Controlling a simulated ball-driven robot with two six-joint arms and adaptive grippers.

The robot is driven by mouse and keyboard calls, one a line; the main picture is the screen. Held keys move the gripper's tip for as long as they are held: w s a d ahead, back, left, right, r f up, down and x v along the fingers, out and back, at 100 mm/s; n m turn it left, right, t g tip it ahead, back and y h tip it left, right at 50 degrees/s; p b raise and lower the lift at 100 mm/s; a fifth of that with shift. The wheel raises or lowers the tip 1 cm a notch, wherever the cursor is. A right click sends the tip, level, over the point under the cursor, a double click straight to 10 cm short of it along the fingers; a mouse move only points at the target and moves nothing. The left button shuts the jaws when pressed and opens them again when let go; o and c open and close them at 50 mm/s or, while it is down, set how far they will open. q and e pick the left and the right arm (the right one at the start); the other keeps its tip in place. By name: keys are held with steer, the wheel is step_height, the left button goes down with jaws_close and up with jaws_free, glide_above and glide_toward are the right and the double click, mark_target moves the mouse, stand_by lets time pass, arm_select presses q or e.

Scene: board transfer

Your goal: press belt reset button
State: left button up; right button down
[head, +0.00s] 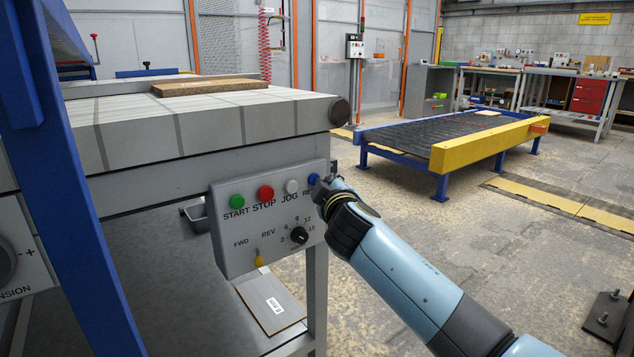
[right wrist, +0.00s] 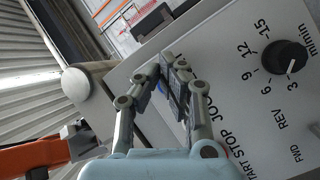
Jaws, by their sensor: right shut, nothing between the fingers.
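The grey control panel (head: 240,240) hangs on the side of the belt conveyor, with a row of green, red, white and blue buttons. The blue reset button (head: 313,179) is at the right end of the row, its label partly covered. My right gripper (head: 322,188) is shut and empty at the panel's right edge, right beside the blue button. I cannot tell whether it touches it. My left gripper is out of view.
A brown board (head: 210,87) lies on the conveyor top. A blue post (head: 75,190) stands at left. A low roller table (head: 440,150) stands beyond open floor.

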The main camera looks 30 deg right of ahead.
stand_by(0.3)
steer(key=shift+s, duration=0.8)
steer(key=shift+s+d+p, duration=0.15)
steer(key=shift+s+p, duration=0.1)
steer(key=shift+s, duration=1.05)
steer(key=shift+s+d+p, duration=0.1)
steer(key=shift+s+p, duration=0.1)
steer(key=shift+s, duration=1.05)
